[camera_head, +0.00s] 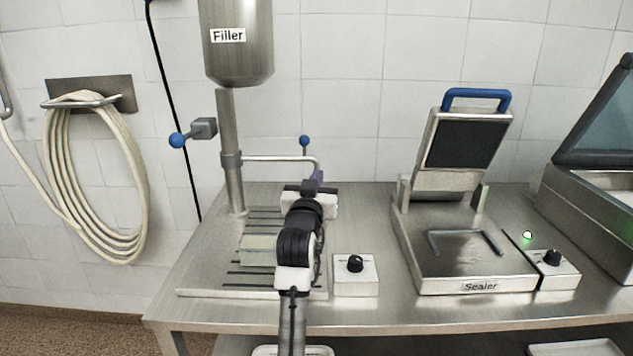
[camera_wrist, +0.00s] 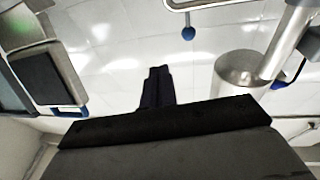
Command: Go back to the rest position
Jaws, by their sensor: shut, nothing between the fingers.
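My gripper (camera_head: 303,188) is over the left half of the steel table, in front of the filler's side pipe, seen from behind in the head view. In the wrist view its dark fingers (camera_wrist: 157,86) are together with nothing between them, pointing toward the tiled wall. The fingertips are largely hidden by my wrist in the head view. My arm reaches up from the bottom of that view.
The filler (camera_head: 238,50) stands left of my arm, its pipe close to the gripper. A pale green box (camera_head: 259,250) sits on its slotted base, partly beside my arm. A knob box (camera_head: 356,275) and the open sealer (camera_head: 470,285) are to the right.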

